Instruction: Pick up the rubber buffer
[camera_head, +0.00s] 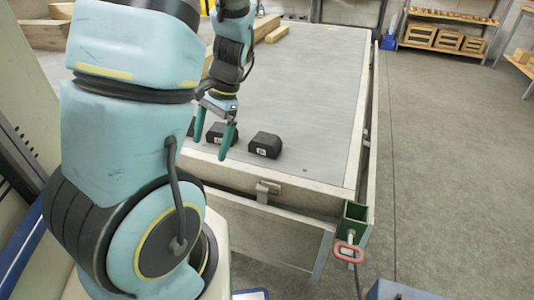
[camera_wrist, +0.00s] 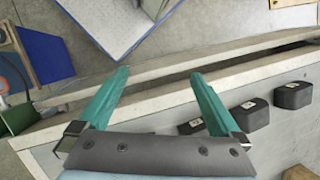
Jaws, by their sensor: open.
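Black blocks with small white labels, which look like rubber buffers, sit in a row near the front edge of the trailer bed. The right-hand rubber buffer (camera_head: 265,145) stands clear. A second buffer (camera_head: 216,131) is partly behind my gripper (camera_head: 211,149), and a third shows only a sliver at the left. In the wrist view, buffers show at the far right (camera_wrist: 293,95), beside it (camera_wrist: 251,113), and partly hidden behind the right finger (camera_wrist: 189,127). My gripper's teal fingers (camera_wrist: 160,74) are apart with nothing between them, pointing down near the bed's front edge.
The grey trailer bed (camera_head: 305,80) is mostly bare, with wooden beams (camera_head: 266,27) at its back left. A green post socket with a red shackle (camera_head: 348,248) stands at the front right corner. A blue-grey object (camera_head: 400,291) is on the floor nearby. Shelves (camera_head: 446,31) stand far right.

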